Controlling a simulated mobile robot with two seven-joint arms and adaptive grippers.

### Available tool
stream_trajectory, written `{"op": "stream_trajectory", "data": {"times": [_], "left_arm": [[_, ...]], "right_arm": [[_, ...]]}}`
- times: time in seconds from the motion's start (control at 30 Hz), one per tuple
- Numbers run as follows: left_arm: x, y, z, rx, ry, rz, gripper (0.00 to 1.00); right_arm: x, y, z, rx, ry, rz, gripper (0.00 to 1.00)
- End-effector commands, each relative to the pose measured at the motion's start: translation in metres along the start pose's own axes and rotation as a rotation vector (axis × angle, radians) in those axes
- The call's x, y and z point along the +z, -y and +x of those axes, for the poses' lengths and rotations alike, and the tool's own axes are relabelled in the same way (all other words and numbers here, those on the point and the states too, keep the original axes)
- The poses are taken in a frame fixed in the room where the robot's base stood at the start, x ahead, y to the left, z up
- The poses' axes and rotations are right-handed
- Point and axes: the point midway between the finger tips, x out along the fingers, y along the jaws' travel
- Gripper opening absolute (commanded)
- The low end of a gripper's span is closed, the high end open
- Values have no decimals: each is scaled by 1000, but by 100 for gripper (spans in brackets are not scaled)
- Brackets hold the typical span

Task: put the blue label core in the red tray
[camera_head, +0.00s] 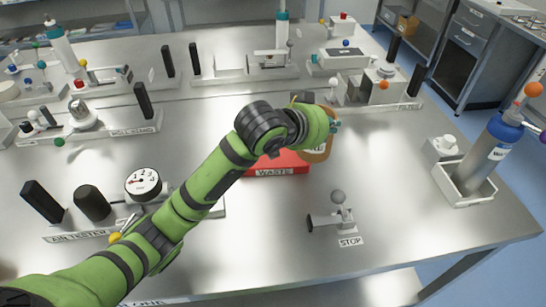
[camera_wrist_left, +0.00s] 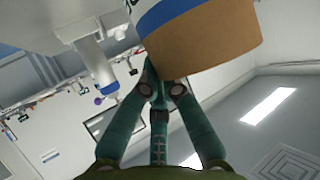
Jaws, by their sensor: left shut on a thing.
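My left gripper (camera_head: 333,123) is shut on the label core (camera_wrist_left: 205,50), shown at its fingertips in the left wrist view (camera_wrist_left: 163,82). The core has a brown cardboard part, a white band and a blue band. The red tray (camera_head: 268,170), labelled WASTE, lies under and left of the gripper, partly covered by my forearm. The core appears above or beside the tray's right end; the exact height cannot be told. My right gripper is not in view.
A small grey STOP fixture (camera_head: 332,213) stands in front of the tray. An air tester gauge (camera_head: 143,183) stands at left. Several fixtures line the back. The table's front right is clear.

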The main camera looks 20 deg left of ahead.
Motion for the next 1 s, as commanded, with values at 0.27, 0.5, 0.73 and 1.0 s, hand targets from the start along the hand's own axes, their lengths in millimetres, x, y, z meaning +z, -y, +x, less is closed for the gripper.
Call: {"op": "stream_trajectory", "data": {"times": [0.27,0.5,0.73,1.0], "left_arm": [[-17,2,9,-38,7,-20,0],[15,55,17,-38,9,-22,0],[40,94,24,-34,5,-20,0],[60,102,34,-31,6,-21,0]], "right_arm": [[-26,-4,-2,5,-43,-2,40],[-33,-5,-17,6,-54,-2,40],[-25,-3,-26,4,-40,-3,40],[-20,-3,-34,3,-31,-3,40]]}}
